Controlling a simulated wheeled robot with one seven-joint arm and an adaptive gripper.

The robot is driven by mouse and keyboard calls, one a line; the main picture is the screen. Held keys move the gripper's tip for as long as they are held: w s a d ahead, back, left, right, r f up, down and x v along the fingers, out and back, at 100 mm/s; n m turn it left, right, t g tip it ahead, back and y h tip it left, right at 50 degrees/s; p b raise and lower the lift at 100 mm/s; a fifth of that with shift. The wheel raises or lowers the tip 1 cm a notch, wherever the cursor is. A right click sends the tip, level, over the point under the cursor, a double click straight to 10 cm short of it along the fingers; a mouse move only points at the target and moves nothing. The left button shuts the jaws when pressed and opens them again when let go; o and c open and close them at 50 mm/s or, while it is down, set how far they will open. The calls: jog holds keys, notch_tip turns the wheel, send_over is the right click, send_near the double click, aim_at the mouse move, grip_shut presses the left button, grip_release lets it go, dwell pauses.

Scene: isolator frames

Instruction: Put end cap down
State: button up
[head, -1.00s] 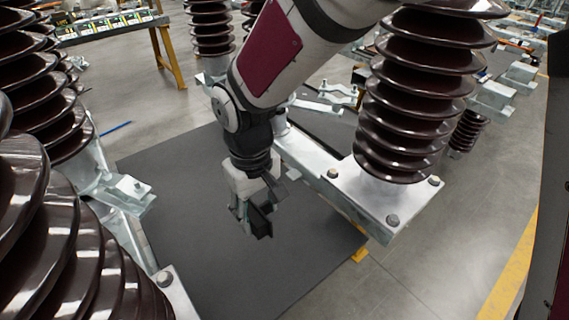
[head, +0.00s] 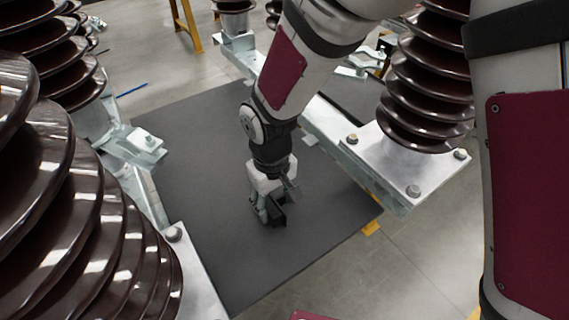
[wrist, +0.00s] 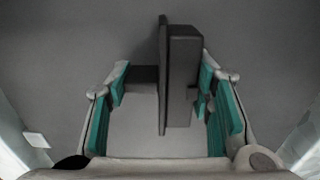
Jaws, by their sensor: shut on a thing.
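The end cap (wrist: 182,75) is a dark grey block with a thin flange plate. In the wrist view it sits between the green-padded fingers of my gripper (wrist: 163,88), which is shut on it. In the head view my gripper (head: 269,207) points down over the dark grey mat (head: 225,250), with the end cap (head: 279,216) dark at its fingertips. The gap between the cap and the mat is hard to judge. The cap's far side is hidden.
Brown ribbed insulators (head: 75,215) stand on the left, and another insulator (head: 425,90) stands on a metal beam (head: 390,170) with bolts on the right. The mat around my gripper is clear. A yellow-legged table (head: 187,25) is far back.

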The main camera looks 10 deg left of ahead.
aim_at(273, 198)
jog(key=o, duration=1.2)
jog(key=shift+c, duration=0.2)
notch_tip(273, 198, up, 12)
jog(key=p, duration=0.2)
jog(key=shift+r, duration=0.15)
